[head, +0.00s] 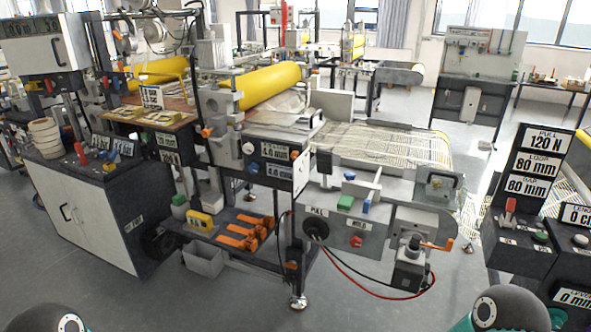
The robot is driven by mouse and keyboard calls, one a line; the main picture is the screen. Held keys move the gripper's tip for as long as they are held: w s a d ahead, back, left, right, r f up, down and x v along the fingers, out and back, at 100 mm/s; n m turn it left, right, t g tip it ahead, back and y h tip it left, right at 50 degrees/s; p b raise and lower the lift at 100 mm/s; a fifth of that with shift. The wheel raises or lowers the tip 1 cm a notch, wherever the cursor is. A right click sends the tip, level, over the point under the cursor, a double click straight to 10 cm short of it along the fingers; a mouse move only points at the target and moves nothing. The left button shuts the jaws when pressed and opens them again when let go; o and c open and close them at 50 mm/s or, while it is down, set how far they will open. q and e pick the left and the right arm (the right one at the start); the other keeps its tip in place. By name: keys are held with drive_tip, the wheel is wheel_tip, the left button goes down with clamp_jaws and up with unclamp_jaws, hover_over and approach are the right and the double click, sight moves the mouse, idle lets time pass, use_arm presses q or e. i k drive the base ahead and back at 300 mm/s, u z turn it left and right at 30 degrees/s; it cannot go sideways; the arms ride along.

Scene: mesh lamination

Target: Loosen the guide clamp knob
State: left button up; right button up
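No part in view is legibly marked as the guide clamp knob, so I cannot tell which one it is. On the front of the lamination machine are a black round knob (317,229) by the PULL label and a small red knob (355,241). An orange lever (437,246) sits at the lower right of the conveyor end. Green (345,203) and blue (365,207) blocks sit beside a pale guide bar (366,187) at the mesh edge. Only rounded dark and teal parts of my arms show at the bottom corners; neither gripper is in view.
A mesh web (385,143) runs over the conveyor below a yellow roller (270,85). A lower shelf (225,228) holds orange tools (244,236). Black and red cables loop below the machine. A control console (520,235) stands at right, a white-doored cabinet (85,220) at left. The front floor is clear.

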sight(349, 175)
drive_tip(key=u, duration=0.05)
drive_tip(key=i, duration=0.25)
drive_tip(key=u, duration=2.4)
drive_tip(key=k, duration=1.45)
drive_tip(key=u, duration=1.65)
drive_tip(key=i, duration=0.1)
drive_tip(key=z, duration=3.35)
drive_tip(key=i, duration=1)
